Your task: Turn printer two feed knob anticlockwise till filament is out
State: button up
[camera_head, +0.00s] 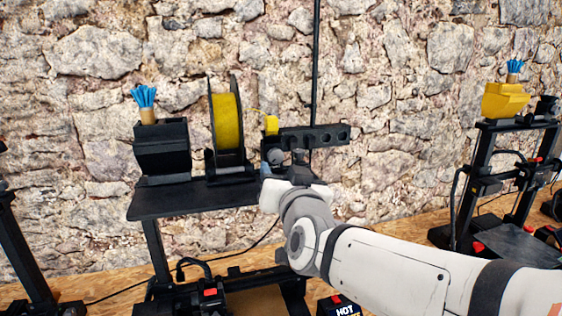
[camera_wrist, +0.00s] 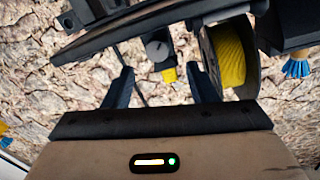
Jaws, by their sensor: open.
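The printer in the middle of the head view carries a yellow filament spool (camera_head: 227,122) on its black top shelf (camera_head: 175,203). To the right of the spool is a dark feeder with a small round grey feed knob (camera_head: 276,157) and a yellow block (camera_head: 271,124) above it. A thin yellow strand seems to run from spool to block. My gripper (camera_head: 285,172) is just below and in front of the knob. In the wrist view, my open gripper (camera_wrist: 161,70) has the knob (camera_wrist: 157,47) between and beyond its fingertips. I see no contact. The spool (camera_wrist: 230,55) is close beside the right finger.
A black holder (camera_head: 163,150) with a blue brush stands left of the spool. A black bar with holes (camera_head: 315,136) extends right of the knob. Another printer (camera_head: 510,180) with a yellow piece on top stands at right. A stone wall is behind.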

aim_at(276, 158)
jog(key=x, duration=0.3)
jog(key=p+x, duration=0.1)
jog(key=x, duration=0.2)
jog(key=shift+w+d, duration=0.15)
jog(key=shift+w, duration=0.25)
jog(key=c, duration=1)
jog(key=shift+f+n+b, duration=0.15)
jog(key=shift+n+b, duration=0.55)
jog(key=shift+n, duration=0.9)
jog(key=o, duration=1)
jog(key=b+v, duration=0.1)
jog(key=v, duration=0.7)
